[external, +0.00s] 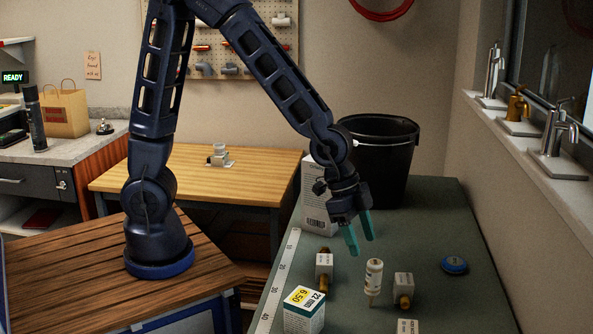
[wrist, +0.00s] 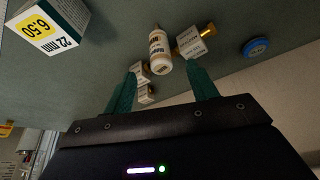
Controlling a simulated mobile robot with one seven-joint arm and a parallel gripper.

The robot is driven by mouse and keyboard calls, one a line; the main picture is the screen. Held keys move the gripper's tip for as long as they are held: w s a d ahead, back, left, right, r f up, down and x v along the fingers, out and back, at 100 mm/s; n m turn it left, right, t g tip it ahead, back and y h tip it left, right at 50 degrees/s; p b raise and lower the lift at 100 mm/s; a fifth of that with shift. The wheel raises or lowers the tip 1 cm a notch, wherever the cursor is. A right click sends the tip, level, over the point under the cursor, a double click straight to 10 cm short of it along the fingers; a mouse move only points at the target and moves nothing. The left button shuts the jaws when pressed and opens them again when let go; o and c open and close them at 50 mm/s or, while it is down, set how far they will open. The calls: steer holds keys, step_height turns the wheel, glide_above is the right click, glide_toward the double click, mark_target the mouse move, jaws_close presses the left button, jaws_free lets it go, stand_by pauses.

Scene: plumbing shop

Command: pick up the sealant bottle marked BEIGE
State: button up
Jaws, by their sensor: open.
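My gripper (external: 361,246) has two teal fingers, spread apart and empty. It hangs above the bench, behind and slightly left of the bottle in the external view, not touching it. The wrist view shows both fingers (wrist: 163,74) with a clear gap between them.
Labelled brass-ended fittings stand left (external: 324,268) and right (external: 403,284) of the bottle. A "22 mm 6.50" box (external: 304,312) is at the front left, a blue disc (external: 455,265) at the right. A white carton (external: 318,205) and black bucket (external: 385,150) stand behind.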

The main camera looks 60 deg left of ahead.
mark_target(376, 279)
steer(key=shift+d+x, duration=0.15)
steer(key=shift+x, duration=2.6)
steer(key=shift+d+x, duration=0.2)
steer(key=shift+x, duration=2.55)
steer(key=shift+r, duration=0.15)
steer(key=c, duration=1.1)
